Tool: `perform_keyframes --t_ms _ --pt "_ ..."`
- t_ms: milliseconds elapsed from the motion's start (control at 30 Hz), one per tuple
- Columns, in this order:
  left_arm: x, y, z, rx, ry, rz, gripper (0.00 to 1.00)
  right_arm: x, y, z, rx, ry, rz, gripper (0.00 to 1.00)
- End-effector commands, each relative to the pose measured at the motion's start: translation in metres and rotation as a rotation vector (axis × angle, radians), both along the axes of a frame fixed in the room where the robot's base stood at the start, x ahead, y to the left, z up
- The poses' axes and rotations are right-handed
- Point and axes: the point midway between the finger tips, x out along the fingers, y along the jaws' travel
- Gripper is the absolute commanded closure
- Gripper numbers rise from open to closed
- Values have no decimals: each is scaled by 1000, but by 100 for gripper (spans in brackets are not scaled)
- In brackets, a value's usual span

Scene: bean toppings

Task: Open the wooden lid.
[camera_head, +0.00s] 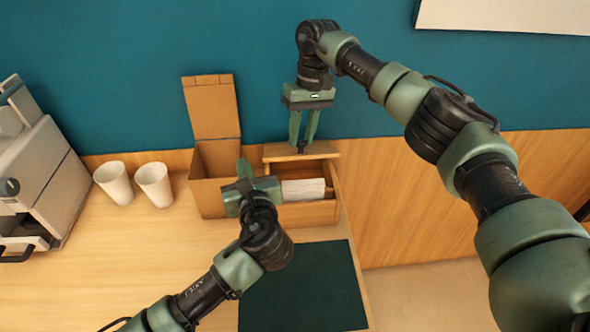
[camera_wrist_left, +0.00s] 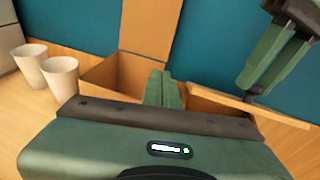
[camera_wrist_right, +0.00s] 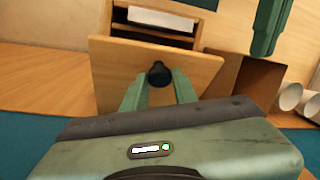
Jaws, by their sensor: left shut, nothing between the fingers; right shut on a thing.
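The wooden lid (camera_head: 330,151) is raised at the back of the wooden box (camera_head: 310,215), and white contents (camera_head: 303,190) show inside. My right gripper (camera_head: 303,145) points down and is shut on the lid's dark knob (camera_wrist_right: 159,73). In the right wrist view the lid (camera_wrist_right: 195,70) is tilted, its knob between the fingertips (camera_wrist_right: 159,88). In the left wrist view the lid (camera_wrist_left: 225,99) shows only in part. My left gripper (camera_head: 241,180) is shut and empty, above the near left side of the box; its fingers meet in the left wrist view (camera_wrist_left: 163,88).
A cardboard box (camera_head: 208,185) with its flap (camera_head: 211,105) upright stands just left of the wooden box. Two white cups (camera_head: 113,183) (camera_head: 154,184) and a grey machine (camera_head: 40,170) stand further left. A dark green mat (camera_head: 305,290) lies clear in front. The table's right edge is close to the box.

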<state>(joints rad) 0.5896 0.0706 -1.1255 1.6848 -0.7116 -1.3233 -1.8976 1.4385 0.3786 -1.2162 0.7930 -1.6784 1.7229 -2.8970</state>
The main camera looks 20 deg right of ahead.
Motion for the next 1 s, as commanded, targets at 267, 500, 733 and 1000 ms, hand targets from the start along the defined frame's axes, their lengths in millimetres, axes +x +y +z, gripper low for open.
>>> perform_keyframes --t_ms 267,500,733,1000 --pt "-88 -92 -16 23 58 -212 100 0 -1 0 -1 1 -1 100" --pt "-79 -104 -21 30 61 -233 100 0 -1 0 -1 1 -1 100" --pt "-38 -112 -31 30 61 -232 100 0 -1 0 -1 2 -1 100" --pt "-6 -118 -39 28 60 -233 100 0 -1 -1 -1 1 -1 100"
